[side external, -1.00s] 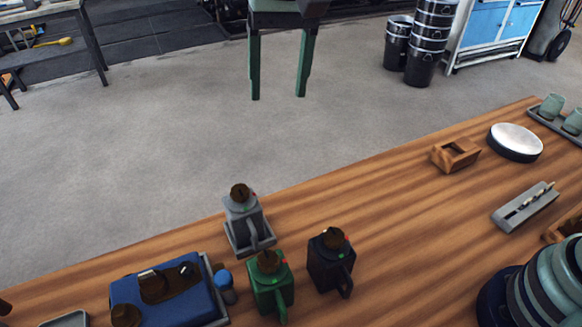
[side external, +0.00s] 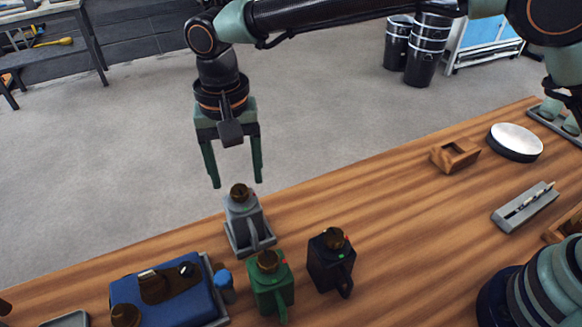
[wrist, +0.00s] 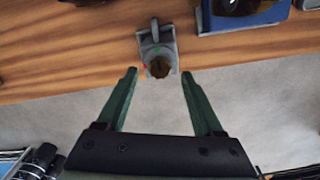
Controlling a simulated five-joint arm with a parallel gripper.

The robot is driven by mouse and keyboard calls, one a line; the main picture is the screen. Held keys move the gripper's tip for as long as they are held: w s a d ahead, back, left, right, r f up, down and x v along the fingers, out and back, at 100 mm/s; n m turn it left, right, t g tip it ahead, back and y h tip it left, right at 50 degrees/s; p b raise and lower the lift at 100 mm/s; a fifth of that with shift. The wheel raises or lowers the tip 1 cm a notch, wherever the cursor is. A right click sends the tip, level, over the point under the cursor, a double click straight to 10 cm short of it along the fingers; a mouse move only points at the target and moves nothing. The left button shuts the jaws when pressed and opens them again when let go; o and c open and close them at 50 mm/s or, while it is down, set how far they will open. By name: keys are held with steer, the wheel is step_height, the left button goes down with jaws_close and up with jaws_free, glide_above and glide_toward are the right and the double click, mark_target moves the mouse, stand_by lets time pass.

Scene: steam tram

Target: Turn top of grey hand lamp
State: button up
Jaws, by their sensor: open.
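The grey hand lamp (side external: 243,217) stands upright in a small grey tray (side external: 262,246) near the table's far edge. Its brown round top (side external: 240,193) has a small red mark beside it. My gripper (side external: 237,184) is open and empty, just above the lamp, its two green fingers pointing down. In the wrist view the lamp (wrist: 151,45) and its brown top (wrist: 159,68) lie between and just beyond the open fingertips (wrist: 158,72). The fingers appear apart from the lamp.
A green lamp (side external: 271,287) and a black lamp (side external: 331,262) stand close in front and to the right. A blue box (side external: 190,296) with dark items lies at the left, a blue-capped object (side external: 224,283) beside it. A wooden holder (side external: 455,155) stands further right.

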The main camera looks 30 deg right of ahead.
mark_target(240, 190)
steer(key=shift+f, duration=1.55)
jaws_close()
steer(key=shift+n, duration=0.3)
steer(key=n, duration=0.9)
steer(key=shift+r, duration=0.1)
